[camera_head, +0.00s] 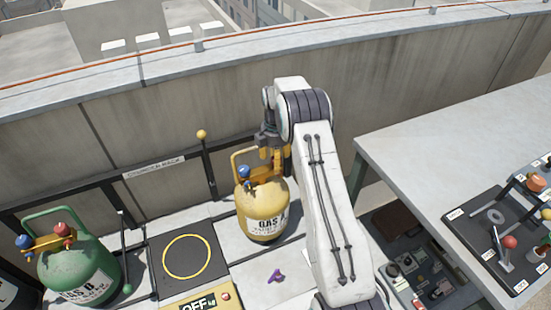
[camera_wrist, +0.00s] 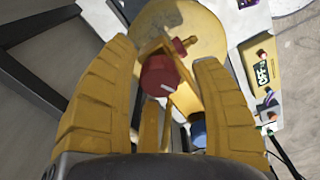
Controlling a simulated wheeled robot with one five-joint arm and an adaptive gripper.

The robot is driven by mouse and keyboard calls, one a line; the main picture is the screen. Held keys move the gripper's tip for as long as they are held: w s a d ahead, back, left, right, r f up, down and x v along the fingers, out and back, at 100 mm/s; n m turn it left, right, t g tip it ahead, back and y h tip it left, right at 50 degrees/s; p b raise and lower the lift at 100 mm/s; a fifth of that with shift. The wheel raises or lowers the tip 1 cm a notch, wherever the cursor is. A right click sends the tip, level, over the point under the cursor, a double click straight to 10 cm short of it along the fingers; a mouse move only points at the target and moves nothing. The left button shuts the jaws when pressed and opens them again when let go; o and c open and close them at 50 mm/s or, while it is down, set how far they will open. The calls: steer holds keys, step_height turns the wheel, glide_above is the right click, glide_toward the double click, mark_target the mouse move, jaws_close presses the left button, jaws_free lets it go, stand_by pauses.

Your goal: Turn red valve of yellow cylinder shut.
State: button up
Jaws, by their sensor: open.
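The yellow cylinder (camera_head: 262,215) stands upright on the grey bench, its label facing the camera. Its blue valve (camera_head: 244,172) shows at the top left in the head view, while the red valve is hidden behind my arm and gripper. In the wrist view the red valve (camera_wrist: 160,76) sits between the two yellow fingers of my gripper (camera_wrist: 172,82), with a white mark on its face. The fingers are open, with gaps on both sides of the valve. The blue valve (camera_wrist: 199,133) lies beside the right finger. My gripper (camera_head: 273,155) is at the cylinder's top.
A green cylinder (camera_head: 77,265) with blue and red valves stands at left. A black scale (camera_head: 187,257) with a yellow ring reads OFF. A purple item (camera_head: 275,276) lies in front. A parapet wall (camera_head: 150,110) runs behind; a grey table (camera_head: 455,150) stands at right.

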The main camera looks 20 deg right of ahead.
jaws_close()
stand_by(0.7)
